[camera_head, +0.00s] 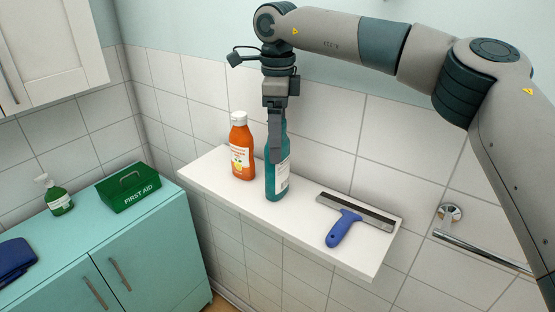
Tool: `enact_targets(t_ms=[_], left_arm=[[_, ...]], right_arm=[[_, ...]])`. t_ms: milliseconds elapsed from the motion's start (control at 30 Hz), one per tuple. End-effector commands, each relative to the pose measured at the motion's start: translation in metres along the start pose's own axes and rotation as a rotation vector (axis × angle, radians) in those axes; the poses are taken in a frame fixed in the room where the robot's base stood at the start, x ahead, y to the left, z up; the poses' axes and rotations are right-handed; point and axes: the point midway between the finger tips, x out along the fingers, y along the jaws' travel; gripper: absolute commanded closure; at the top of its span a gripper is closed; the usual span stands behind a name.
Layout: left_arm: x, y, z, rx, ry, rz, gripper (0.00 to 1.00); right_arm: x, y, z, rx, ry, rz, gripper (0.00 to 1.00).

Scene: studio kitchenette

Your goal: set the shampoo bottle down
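The shampoo bottle, which I take to be the teal bottle with a pale label (283,178), stands upright at the middle of the white wall shelf (308,232). Its base is at the shelf surface; I cannot tell whether it touches or hovers just above. My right gripper (276,150) comes down from above and is shut around the upper part of the bottle. One finger shows in front; the other is hidden behind it. My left gripper is not in view.
An orange bottle (241,148) stands close left of the teal one. A blue-handled squeegee (343,228) lies on the shelf's right part. A towel bar (480,250) is at right. A green first aid box (128,187) and soap dispenser (58,198) stand on the teal cabinet (150,255).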

Motion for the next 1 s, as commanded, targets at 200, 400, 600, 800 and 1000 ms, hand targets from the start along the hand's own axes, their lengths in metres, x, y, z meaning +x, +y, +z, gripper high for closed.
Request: enact_targets(t_ms=[200, 400, 600, 800, 1000], left_arm=[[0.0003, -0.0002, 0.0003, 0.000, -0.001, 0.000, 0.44], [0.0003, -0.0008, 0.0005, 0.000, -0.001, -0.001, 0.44], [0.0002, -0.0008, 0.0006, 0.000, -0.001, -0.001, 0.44], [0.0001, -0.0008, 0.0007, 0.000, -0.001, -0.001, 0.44], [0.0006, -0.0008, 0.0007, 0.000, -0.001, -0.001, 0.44]], right_arm=[[0.0011, 0.0000, -0.0001, 0.000, 0.000, 0.000, 0.22], [0.0009, 0.0001, 0.0000, 0.000, 0.000, 0.000, 0.22], [0.0007, 0.0001, 0.0000, 0.000, 0.000, 0.000, 0.58], [-0.0001, 0.0000, 0.0001, 0.000, -0.001, -0.001, 0.93], [-0.0007, 0.0000, 0.0002, 0.000, -0.001, -0.001, 0.93]])
